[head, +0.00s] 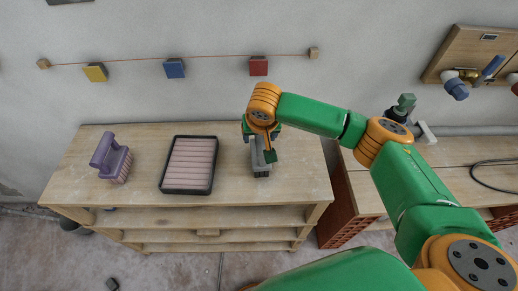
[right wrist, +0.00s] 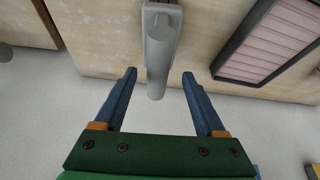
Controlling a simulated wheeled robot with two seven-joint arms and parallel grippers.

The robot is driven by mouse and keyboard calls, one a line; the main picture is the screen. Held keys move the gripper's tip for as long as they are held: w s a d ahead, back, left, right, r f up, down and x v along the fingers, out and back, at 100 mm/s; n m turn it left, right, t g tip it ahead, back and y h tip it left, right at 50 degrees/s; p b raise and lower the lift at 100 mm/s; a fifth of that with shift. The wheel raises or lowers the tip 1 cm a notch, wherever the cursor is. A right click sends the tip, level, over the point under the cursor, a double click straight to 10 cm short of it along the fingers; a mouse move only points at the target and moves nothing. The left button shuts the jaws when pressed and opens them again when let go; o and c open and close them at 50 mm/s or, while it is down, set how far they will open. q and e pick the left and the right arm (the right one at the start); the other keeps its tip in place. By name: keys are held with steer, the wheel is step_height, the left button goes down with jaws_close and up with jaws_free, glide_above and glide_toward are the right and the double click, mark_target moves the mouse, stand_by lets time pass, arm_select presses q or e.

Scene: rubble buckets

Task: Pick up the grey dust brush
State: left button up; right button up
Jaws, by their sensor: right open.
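The grey dust brush (head: 261,170) lies on the wooden shelf top, right of the tray, partly hidden by my right gripper. Its grey handle (right wrist: 160,52) shows in the right wrist view, its rounded end reaching between the fingertips. My right gripper (head: 263,143) is over the brush and open. In the right wrist view its two blue fingers (right wrist: 159,75) stand on either side of the handle, with a gap on each side. Whether the handle lies at fingertip depth I cannot tell. My left gripper is not in view.
A black-rimmed tray with a pink ribbed inside (head: 163,186) lies left of the grey brush. A purple brush (head: 111,160) stands at the far left of the shelf top. The wall is close behind. A lower wooden bench (head: 450,179) is at right.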

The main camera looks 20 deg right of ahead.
steer(key=x, duration=0.2)
steer(key=shift+w+d+f, duration=0.2)
steer(key=shift+d, duration=0.1)
steer(key=shift+a, duration=0.15)
steer(key=shift+s, duration=0.1)
steer(key=shift+f, duration=0.2)
jaws_close()
